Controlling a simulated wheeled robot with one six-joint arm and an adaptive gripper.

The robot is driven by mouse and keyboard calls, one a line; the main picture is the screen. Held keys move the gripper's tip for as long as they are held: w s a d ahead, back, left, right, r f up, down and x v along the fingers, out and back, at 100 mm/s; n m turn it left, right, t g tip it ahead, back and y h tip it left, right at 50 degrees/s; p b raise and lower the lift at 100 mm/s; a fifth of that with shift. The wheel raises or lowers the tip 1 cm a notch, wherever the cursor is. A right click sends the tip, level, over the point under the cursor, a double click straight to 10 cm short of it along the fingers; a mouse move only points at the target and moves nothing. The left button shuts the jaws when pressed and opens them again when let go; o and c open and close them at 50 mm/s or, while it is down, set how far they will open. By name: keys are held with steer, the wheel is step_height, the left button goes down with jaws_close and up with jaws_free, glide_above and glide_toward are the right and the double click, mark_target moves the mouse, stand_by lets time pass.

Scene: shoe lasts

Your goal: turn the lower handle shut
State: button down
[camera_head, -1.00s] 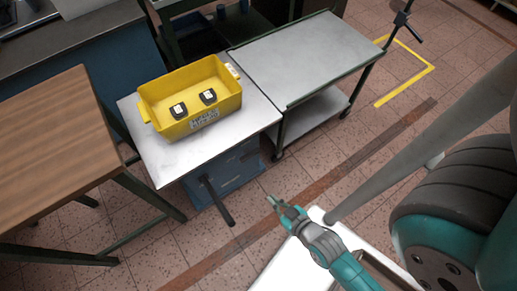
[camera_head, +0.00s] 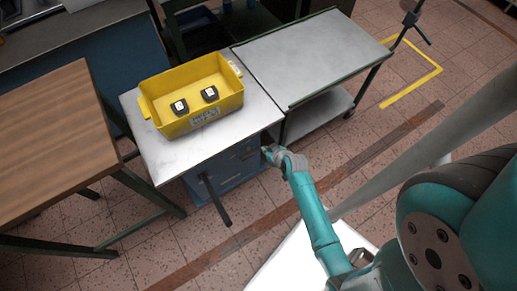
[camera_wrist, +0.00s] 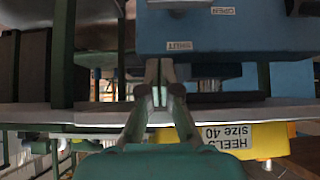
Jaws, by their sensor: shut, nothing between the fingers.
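The blue cabinet (camera_head: 235,170) stands under the grey-topped table, with a long black handle (camera_head: 215,200) sticking out from its front. I cannot tell from the head view whether this is the lower handle. My gripper (camera_head: 267,150) is at the cabinet's right end, apart from that black handle. In the wrist view, my gripper (camera_wrist: 160,82) has its fingers together and empty, in front of the blue cabinet face (camera_wrist: 240,35). A "SHUT" label (camera_wrist: 179,45) and an "OPEN" label (camera_wrist: 223,10) show on that face. A grey part (camera_wrist: 180,4) is cut off at the top edge.
A yellow bin (camera_head: 160,116) with two dark items stands on the table (camera_head: 185,155). A grey trolley (camera_head: 310,55) stands close on the right, near my gripper. A wooden table (camera_head: 50,140) is at the left. The tiled floor in front is clear.

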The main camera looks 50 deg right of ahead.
glide_above(258, 149)
steer(key=s+a, duration=0.1)
step_height(258, 149, down, 7)
steer(key=shift+f, duration=1.85)
